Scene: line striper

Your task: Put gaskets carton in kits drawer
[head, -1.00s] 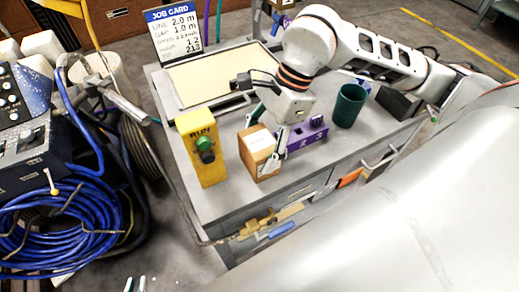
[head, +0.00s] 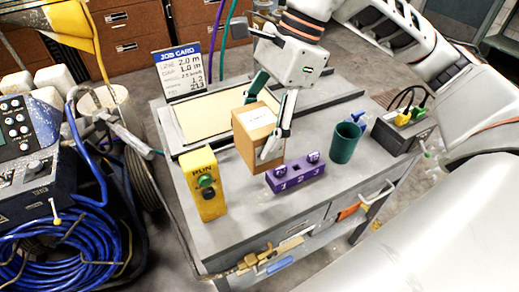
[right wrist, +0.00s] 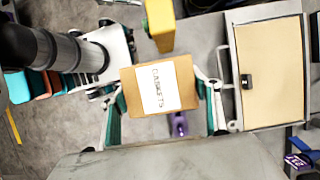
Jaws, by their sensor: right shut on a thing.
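The gaskets carton (head: 252,142) is a brown box with a white label. The label reads GASKETS in the right wrist view (right wrist: 158,88). My right gripper (head: 270,123) is shut on it, one finger on each side, and holds it above the bench top (head: 235,232). The fingers also show on both sides of the carton in the right wrist view (right wrist: 163,112). Grey drawer fronts (head: 312,217) are in the bench's front side, below the top. I cannot read which is the kits drawer. My left gripper is not in view.
A yellow RUN box (head: 204,187), a purple numbered block (head: 296,176) and a green cup (head: 344,143) stand near the carton. A framed tan board (head: 205,122) and job card (head: 181,72) are behind. A black box (head: 405,128) with plugs stands right.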

